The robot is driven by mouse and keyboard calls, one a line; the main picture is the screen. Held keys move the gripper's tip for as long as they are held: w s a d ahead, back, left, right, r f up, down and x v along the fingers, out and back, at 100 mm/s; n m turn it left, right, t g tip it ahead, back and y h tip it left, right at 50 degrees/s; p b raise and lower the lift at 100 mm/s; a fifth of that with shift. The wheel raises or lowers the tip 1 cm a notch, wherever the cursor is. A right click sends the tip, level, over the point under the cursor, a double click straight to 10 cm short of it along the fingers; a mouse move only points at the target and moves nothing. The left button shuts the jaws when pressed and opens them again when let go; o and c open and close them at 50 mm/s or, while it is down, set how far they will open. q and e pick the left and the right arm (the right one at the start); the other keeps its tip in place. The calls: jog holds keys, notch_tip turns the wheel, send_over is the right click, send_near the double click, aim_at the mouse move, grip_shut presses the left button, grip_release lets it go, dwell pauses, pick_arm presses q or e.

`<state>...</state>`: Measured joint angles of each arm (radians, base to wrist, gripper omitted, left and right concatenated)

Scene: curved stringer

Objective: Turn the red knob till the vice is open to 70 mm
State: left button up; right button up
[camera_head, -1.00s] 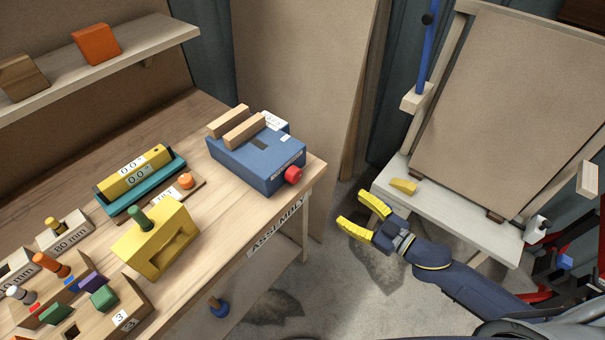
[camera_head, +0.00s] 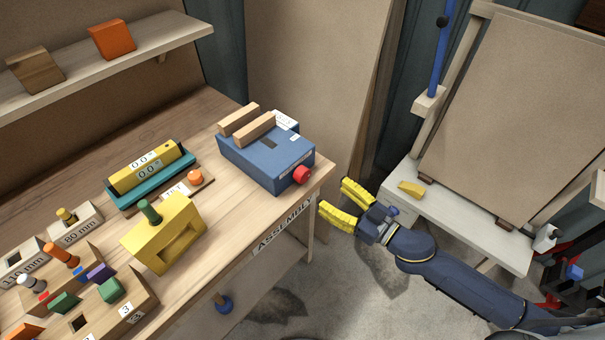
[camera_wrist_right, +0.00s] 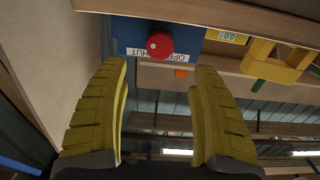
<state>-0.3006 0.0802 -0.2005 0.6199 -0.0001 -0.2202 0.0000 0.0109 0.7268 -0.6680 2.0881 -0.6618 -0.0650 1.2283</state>
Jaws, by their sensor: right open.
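The blue vice (camera_head: 262,158) stands at the right end of the wooden bench, with two wooden jaw blocks (camera_head: 247,125) on top and a gap between them. Its red knob (camera_head: 303,175) is on the side facing the bench's right edge. My right gripper (camera_head: 335,204) is open and empty, off the bench end, to the right of and apart from the knob. In the right wrist view the knob (camera_wrist_right: 159,45) lies ahead, between and beyond the two yellow fingers (camera_wrist_right: 160,95). The scale reading on the vice is too small to read. My left gripper is not in view.
A teal and yellow gauge (camera_head: 150,175), a yellow block with a green knob (camera_head: 165,235) and peg blocks (camera_head: 75,275) fill the bench left of the vice. A grey side table (camera_head: 450,215) with a yellow piece (camera_head: 411,188) and a leaning board stands at right.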

aim_at(306, 177)
jog(key=x, duration=1.1)
jog(key=shift+w+f, duration=0.1)
jog(key=shift+w, duration=0.05)
jog(key=shift+c, duration=0.2)
jog(key=c, duration=1.2)
jog(key=shift+n, duration=2.1)
jog(key=shift+c, duration=0.2)
jog(key=o, duration=1.3)
